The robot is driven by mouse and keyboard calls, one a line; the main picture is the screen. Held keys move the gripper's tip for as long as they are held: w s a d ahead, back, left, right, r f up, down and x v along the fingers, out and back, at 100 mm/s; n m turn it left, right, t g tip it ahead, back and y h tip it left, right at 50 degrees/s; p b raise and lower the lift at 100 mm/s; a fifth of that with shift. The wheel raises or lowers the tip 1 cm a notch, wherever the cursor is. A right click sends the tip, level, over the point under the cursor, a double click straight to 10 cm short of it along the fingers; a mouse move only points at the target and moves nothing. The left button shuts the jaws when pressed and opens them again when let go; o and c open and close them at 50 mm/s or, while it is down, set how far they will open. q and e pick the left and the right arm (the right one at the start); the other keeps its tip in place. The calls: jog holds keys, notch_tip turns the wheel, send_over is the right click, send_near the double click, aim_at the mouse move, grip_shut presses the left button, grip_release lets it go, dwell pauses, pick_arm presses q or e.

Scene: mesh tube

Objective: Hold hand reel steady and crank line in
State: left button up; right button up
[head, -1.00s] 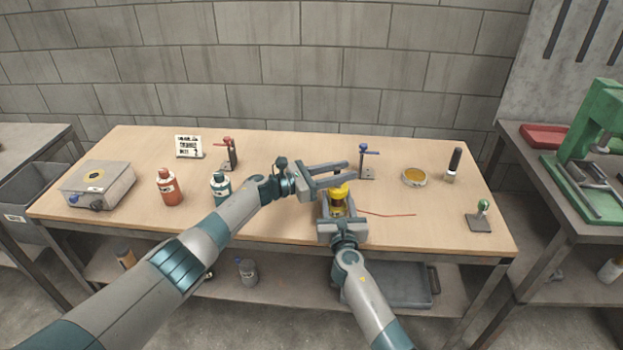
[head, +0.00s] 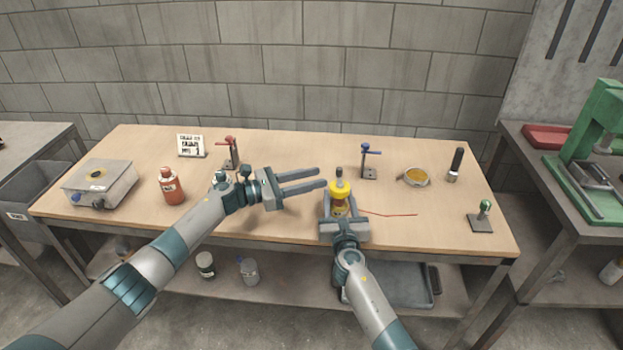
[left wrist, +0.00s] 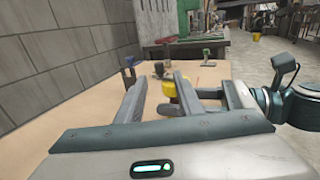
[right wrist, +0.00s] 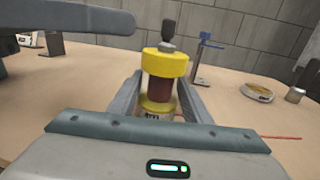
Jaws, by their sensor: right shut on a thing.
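The hand reel (head: 340,197) has a yellow top, a dark red wound middle and a grey-black crank knob (head: 339,172) standing above it. It stands upright on the bench. My right gripper (right wrist: 160,95) is shut on the reel's body, one finger on each side. A red line (head: 388,214) runs from the reel to the right across the bench top. My left gripper (head: 322,178) is open and empty, with its fingers pointing right, just left of the knob and apart from it. In the left wrist view the reel (left wrist: 174,92) shows between and beyond the fingers.
A blue-topped clamp stand (head: 369,160) stands behind the reel. A yellow-filled tin (head: 414,177), a black-handled tool (head: 455,164) and a green-knobbed stand (head: 481,216) are to the right. A red bottle (head: 170,187) and a red-topped stand (head: 230,153) are left.

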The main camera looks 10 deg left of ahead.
aim_at(340, 168)
pick_arm(q)
jog(key=shift+a, duration=0.1)
jog(key=v, duration=0.3)
jog(key=shift+s+a+r, duration=0.1)
jog(key=shift+a+r, duration=0.1)
jog(key=shift+r, duration=0.15)
jog(key=x, duration=1.2)
grip_shut()
